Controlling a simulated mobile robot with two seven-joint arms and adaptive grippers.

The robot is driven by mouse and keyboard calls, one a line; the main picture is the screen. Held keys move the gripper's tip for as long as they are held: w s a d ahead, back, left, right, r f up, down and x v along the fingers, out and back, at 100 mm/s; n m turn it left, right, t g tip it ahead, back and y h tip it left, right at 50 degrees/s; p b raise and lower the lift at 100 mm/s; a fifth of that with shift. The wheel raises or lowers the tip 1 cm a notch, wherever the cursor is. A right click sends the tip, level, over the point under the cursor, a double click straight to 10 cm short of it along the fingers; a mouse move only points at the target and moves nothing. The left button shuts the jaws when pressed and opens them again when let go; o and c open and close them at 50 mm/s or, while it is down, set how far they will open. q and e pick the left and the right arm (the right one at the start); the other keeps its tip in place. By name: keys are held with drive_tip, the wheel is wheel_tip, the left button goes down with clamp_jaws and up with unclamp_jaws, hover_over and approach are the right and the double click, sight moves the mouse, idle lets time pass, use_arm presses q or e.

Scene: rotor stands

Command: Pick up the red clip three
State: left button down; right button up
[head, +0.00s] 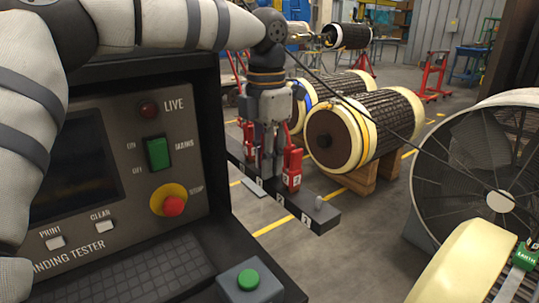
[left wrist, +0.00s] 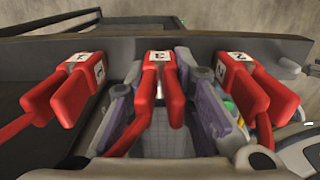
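My left gripper (head: 268,160) points down at the dark clip bar (head: 322,218) beside the tester. In the left wrist view its two grey fingers stand apart, one on each side of the middle red clip (left wrist: 160,85); I cannot see them pressing on it. A left red clip (left wrist: 75,88) and a right red clip (left wrist: 250,85) sit outside the fingers. The right label looks like a 2; I cannot read the other labels surely, so which is clip three is unclear. In the head view one red clip (head: 293,168) shows right of the gripper. My right gripper is out of view.
The winding tester (head: 120,190) with its red stop button (head: 173,206) and green button (head: 248,280) fills the left. Rotors (head: 385,125) lie on wooden blocks behind. A large round fan-like housing (head: 480,150) stands at right. A dark cable crosses the view.

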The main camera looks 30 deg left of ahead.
use_arm(q)
wheel_tip(320, 180, up, 10)
drive_tip(key=shift+r+b, duration=0.1)
drive_tip(key=shift+b, duration=0.2)
idle(1.2)
